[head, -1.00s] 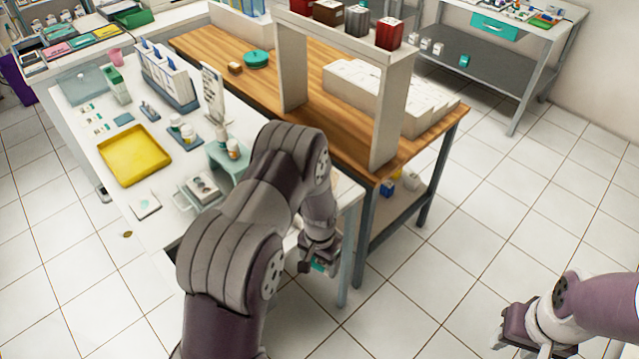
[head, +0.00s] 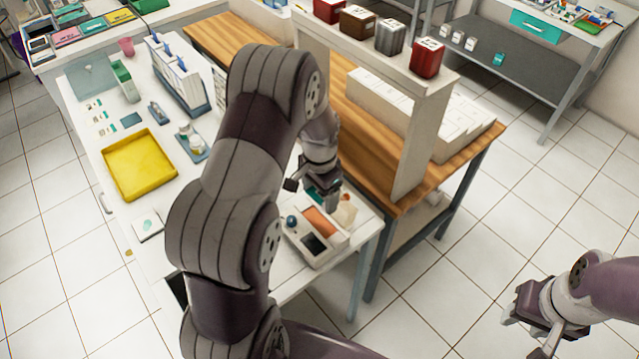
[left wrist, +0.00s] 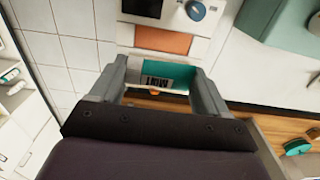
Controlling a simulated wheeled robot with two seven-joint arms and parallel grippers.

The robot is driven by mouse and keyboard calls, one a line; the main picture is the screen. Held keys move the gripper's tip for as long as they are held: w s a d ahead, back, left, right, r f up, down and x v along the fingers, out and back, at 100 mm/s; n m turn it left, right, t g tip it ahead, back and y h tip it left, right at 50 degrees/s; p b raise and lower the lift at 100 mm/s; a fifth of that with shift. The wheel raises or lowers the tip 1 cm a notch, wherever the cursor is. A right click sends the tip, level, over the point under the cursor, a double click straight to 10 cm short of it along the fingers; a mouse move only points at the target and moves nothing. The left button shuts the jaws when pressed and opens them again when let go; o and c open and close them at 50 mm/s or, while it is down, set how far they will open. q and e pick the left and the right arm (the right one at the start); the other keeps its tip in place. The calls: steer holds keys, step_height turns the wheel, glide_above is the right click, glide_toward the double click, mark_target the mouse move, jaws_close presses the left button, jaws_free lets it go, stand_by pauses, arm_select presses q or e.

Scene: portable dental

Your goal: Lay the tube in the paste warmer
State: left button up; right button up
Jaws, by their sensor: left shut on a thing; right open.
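The paste warmer (head: 327,245) is a white box at the table's near right corner, with an orange bed, a dark display and a blue knob. It also shows at the top of the left wrist view (left wrist: 205,48). My left gripper (head: 328,200) is shut on the teal tube (left wrist: 178,71), whose white label reads "MINT". In the left wrist view the tube lies crosswise between the fingers, just below the orange bed (left wrist: 163,41) in the picture. The tube is mostly hidden in the head view. My right gripper (head: 524,336) is open and empty over the floor.
A yellow tray (head: 140,165) and a small bottle (head: 190,135) stand on the white table. A small beige item (head: 345,210) is beside the warmer. A wooden bench with a white shelf upright (head: 420,140) stands close right of my left gripper. My left arm hides the table's middle.

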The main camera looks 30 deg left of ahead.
arm_select(q)
steer(key=b, duration=0.4)
glide_above(319, 222)
step_height(319, 222, down, 7)
steer(key=shift+w+a+r, duration=0.1)
steer(key=shift+r, duration=0.1)
steer(key=shift+s+d+f+b, duration=0.1)
steer(key=shift+f+b, duration=0.35)
steer(key=shift+f, duration=0.1)
steer(key=shift+s+d+f+b, duration=0.1)
steer(key=shift+f+b, duration=0.3)
steer(key=shift+f, duration=0.15)
steer(key=shift+s+f, duration=0.1)
steer(key=shift+f, duration=0.55)
steer(key=o, duration=1)
steer(key=shift+r, duration=0.1)
step_height(319, 222, up, 13)
steer(key=shift+f+b, duration=0.15)
steer(key=shift+b, duration=0.4)
steer(key=shift+w, duration=0.2)
